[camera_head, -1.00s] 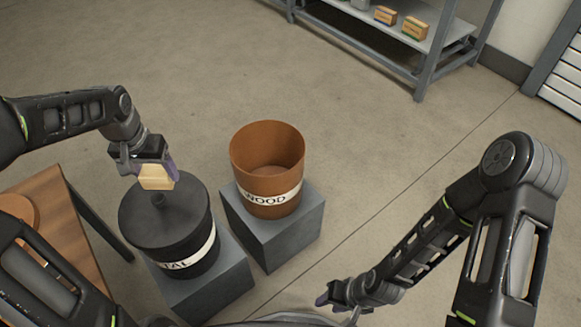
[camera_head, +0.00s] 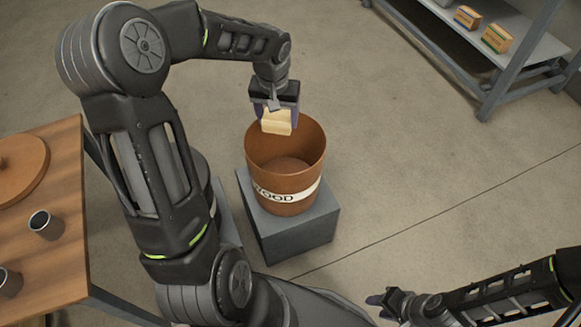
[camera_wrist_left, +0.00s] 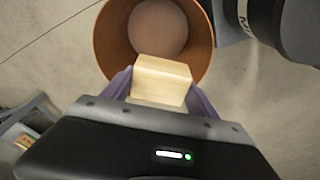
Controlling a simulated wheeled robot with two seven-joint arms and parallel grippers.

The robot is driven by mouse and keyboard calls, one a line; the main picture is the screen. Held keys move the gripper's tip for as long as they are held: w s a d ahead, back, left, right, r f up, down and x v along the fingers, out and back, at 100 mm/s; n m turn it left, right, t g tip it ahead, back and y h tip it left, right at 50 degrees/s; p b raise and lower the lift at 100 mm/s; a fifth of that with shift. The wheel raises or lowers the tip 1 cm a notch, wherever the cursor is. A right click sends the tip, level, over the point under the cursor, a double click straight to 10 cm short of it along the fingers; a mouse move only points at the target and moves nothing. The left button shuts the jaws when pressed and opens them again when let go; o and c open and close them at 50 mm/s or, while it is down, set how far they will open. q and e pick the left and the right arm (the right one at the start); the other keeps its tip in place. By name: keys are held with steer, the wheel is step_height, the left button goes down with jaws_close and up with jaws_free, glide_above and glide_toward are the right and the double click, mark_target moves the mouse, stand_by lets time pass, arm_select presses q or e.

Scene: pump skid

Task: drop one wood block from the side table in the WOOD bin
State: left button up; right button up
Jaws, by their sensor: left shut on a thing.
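My left gripper (camera_head: 277,115) is shut on a pale wood block (camera_head: 277,122) and holds it over the far rim of the orange-brown WOOD bin (camera_head: 287,190). In the left wrist view the block (camera_wrist_left: 162,80) sits between the purple fingers, with the open bin (camera_wrist_left: 113,52) behind and below it. The bin stands upright on a grey pedestal (camera_head: 300,235), and its inside floor shows no block. My right gripper (camera_head: 385,302) is low at the bottom right, empty-looking and away from the bin; its finger opening is unclear.
The wooden side table (camera_head: 60,240) at the left holds a round brown board (camera_head: 20,165) and dark cups (camera_head: 45,224). A dark METAL bin (camera_wrist_left: 292,25) shows beside the WOOD bin in the wrist view. A shelf (camera_head: 500,45) with small boxes stands at top right.

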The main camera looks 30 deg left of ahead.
mark_target(278, 132)
arm_select(q)
step_height(278, 132, down, 6)
steer(key=b, duration=0.4)
steer(key=shift+b, duration=0.3)
steer(key=o, duration=1.4)
steer(key=shift+o, duration=0.2)
steer(key=r, duration=0.2)
steer(key=r+p, duration=0.1)
steer(key=r, duration=0.2)
steer(key=s+r+p, duration=0.1)
steer(key=r, duration=0.1)
steer(key=shift+d+r, duration=0.25)
steer(key=shift+r, duration=0.15)
steer(key=shift+f, duration=0.1)
